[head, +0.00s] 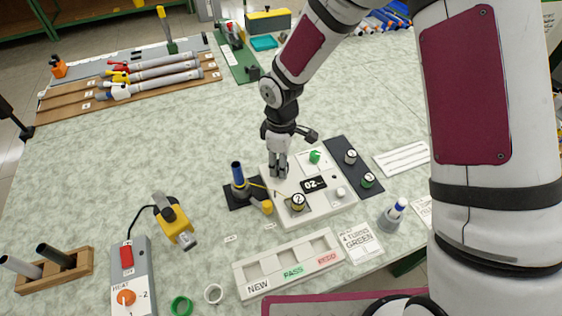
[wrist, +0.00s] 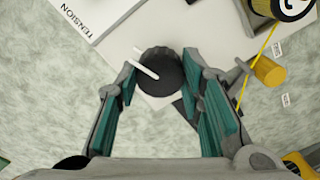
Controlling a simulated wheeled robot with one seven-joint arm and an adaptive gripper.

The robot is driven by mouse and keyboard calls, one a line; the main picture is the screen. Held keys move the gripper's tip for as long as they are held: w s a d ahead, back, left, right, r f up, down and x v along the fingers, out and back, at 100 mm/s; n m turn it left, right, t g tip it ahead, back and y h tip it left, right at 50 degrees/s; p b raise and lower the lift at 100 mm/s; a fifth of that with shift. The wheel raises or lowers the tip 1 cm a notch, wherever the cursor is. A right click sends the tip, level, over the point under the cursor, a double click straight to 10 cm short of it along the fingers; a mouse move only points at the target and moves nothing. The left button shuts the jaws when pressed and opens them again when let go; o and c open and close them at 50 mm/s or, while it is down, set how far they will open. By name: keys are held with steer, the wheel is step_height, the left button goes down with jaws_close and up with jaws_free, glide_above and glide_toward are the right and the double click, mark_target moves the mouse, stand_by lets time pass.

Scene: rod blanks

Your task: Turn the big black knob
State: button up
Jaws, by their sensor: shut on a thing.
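The big black knob (wrist: 162,75) shows in the wrist view, round, with a white pointer line across it. It sits on the white panel (head: 318,208) near a TENSION label (wrist: 76,17). My gripper (head: 278,175) reaches down to the panel's back left corner in the head view and hides the knob there. In the wrist view my gripper (wrist: 161,68) has one finger on each side of the knob and is shut on it.
The panel carries a display (head: 313,184), a green knob (head: 315,156) and a yellow-black dial (head: 298,202). A blue-topped spool (head: 238,174) stands close left of my gripper. A sorting tray (head: 289,265) lies in front.

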stand_by(0.3)
steer(key=o, duration=1.2)
steer(key=shift+c, duration=0.2)
step_height(320, 180, up, 12)
